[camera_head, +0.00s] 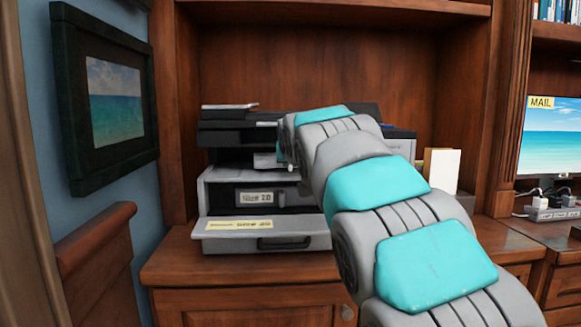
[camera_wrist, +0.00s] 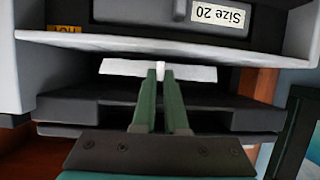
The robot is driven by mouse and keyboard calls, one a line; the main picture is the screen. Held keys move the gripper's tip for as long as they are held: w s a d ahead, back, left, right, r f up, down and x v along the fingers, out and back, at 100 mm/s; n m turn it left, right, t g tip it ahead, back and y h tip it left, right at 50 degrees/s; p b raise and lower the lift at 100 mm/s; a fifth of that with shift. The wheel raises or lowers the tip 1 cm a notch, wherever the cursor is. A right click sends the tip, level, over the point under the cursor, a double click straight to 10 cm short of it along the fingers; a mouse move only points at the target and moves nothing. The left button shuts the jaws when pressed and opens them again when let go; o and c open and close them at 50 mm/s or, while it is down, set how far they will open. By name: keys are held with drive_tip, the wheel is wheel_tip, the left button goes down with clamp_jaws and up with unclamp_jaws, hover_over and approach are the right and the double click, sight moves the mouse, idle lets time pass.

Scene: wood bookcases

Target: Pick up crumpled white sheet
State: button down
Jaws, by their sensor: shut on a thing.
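The white sheet (camera_wrist: 125,68) shows in the wrist view as a narrow pale strip in the printer's dark slot. My gripper (camera_wrist: 160,73) has its two green fingers close together at the middle of the sheet, shut on it. Creases on the sheet are too small to make out. In the head view my arm hides the gripper's fingertips. The grey and black printer (camera_head: 225,190) stands on the wooden cabinet, with my arm reaching to its middle opening.
A labelled front tray (camera_head: 262,235) juts out below the opening. A grey panel (camera_wrist: 70,42) lies close to the fingers in the wrist view. A white box (camera_head: 441,169) stands right of the printer. A framed picture (camera_head: 113,100) hangs at the left.

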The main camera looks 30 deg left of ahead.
drive_tip(key=s+d+r+b, duration=0.2)
drive_tip(key=s+d, duration=0.8)
drive_tip(key=s, duration=0.5)
drive_tip(key=shift+r+b, duration=0.3)
drive_tip(key=shift+b, duration=0.25)
idle(0.4)
drive_tip(key=shift+r, duration=0.1)
wheel_tip(320, 180, up, 7)
drive_tip(key=s+d+p, duration=0.1)
drive_tip(key=s+p, duration=0.1)
drive_tip(key=shift+s+d, duration=0.25)
drive_tip(key=shift+d, duration=0.05)
idle(0.6)
